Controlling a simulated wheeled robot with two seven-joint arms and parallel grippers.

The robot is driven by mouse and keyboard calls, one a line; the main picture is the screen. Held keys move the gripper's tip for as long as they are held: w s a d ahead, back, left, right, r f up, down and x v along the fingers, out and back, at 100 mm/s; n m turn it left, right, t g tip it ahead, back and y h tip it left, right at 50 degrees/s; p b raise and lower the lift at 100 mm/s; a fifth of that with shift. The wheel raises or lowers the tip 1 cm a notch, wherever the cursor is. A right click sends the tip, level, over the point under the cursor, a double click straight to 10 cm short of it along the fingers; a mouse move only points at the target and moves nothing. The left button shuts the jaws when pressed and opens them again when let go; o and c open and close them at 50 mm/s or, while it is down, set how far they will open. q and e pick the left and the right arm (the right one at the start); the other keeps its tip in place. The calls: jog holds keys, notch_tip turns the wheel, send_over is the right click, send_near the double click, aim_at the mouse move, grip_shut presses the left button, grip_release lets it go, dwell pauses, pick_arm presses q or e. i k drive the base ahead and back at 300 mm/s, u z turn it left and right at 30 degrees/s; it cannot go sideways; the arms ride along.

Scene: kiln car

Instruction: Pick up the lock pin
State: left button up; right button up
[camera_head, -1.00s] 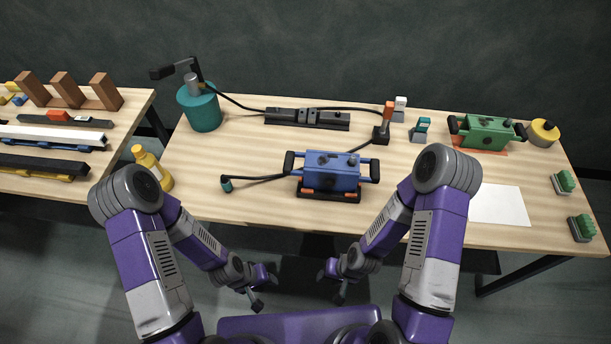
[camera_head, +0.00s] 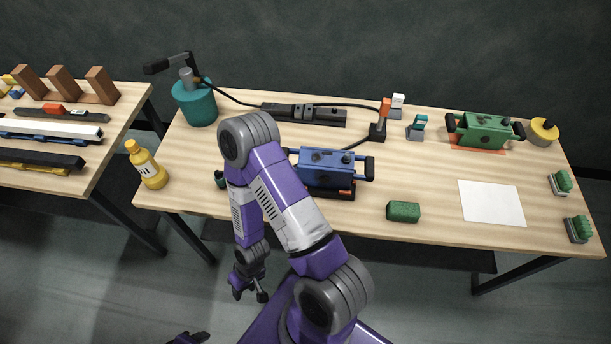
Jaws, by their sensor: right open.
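I cannot single out a lock pin for certain in the head view. A small upright piece with an orange top (camera_head: 385,106) stands on a dark base at the back of the workbench (camera_head: 330,222). My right gripper (camera_head: 250,291) hangs low in front of the bench's front edge, open and apart from everything on it. Its raised forearm hides part of the bench left of the blue unit (camera_head: 331,162). Dark fingers that look like my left gripper (camera_head: 188,339) show only at the bottom edge; their opening is unclear.
A teal pump (camera_head: 196,103) and yellow bottle (camera_head: 147,166) stand at left. A dark rail piece (camera_head: 304,114), green unit (camera_head: 483,130), green block (camera_head: 403,211), white sheet (camera_head: 491,203) and brushes (camera_head: 578,228) are on the bench. A second table (camera_head: 112,120) holds bars.

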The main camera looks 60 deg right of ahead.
aim_at(386, 103)
jog(key=k, duration=1.95)
jog(key=z, duration=1.05)
jog(key=k, duration=0.6)
jog(key=u, duration=0.35)
jog(key=i, duration=1.75)
jog(key=z, duration=0.8)
